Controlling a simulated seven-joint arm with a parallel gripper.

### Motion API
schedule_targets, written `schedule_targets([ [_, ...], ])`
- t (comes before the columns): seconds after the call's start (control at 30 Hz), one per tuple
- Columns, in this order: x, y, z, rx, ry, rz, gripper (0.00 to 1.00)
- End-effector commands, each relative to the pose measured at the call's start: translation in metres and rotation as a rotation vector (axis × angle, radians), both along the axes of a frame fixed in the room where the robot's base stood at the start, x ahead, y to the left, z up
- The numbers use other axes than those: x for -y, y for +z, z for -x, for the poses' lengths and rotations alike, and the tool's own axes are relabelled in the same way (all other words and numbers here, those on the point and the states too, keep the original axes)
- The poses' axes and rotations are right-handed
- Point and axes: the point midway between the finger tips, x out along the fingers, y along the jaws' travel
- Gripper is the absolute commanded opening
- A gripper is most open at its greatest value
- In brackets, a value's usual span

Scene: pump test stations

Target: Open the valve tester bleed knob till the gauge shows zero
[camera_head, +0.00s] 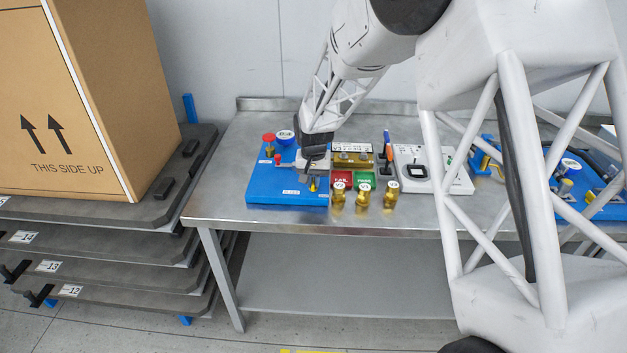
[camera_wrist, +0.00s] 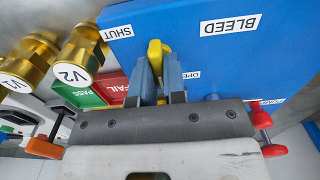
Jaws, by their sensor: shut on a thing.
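The blue valve tester (camera_head: 262,187) stands at the left end of the steel table. Its yellow bleed knob (camera_wrist: 155,50) lies between my gripper's two fingers in the wrist view. My gripper (camera_wrist: 160,78) is shut on the knob, fingers pointing at the blue top. In the head view my gripper (camera_head: 315,172) is over the tester's front right, with the knob (camera_head: 313,186) showing just below. Labels BLEED (camera_wrist: 230,25), SHUT (camera_wrist: 118,32) and a partly hidden OPEN (camera_wrist: 190,75) surround the knob. The gauge (camera_head: 285,136) is at the tester's back; its reading is too small to tell.
Several brass valves (camera_head: 338,195) stand right of the tester, by the red FAIL (camera_head: 342,178) and green PASS (camera_head: 364,180) areas. A red knob (camera_head: 268,138) rises at the tester's back left. A cardboard box (camera_head: 90,90) stands on stacked grey platforms to the left.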

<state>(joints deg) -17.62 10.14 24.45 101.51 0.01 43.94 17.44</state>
Motion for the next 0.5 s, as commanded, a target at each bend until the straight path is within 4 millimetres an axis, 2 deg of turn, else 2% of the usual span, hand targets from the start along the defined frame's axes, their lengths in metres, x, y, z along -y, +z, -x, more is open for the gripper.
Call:
schedule_targets([
  [0.43,0.0002,0.0015,-0.0012,0.003,0.013,0.0,0.0],
  [0.47,0.0002,0.0015,-0.0012,0.003,0.013,0.0,0.15],
  [0.5,0.0002,0.0015,-0.0012,0.003,0.013,0.0,0.21],
])
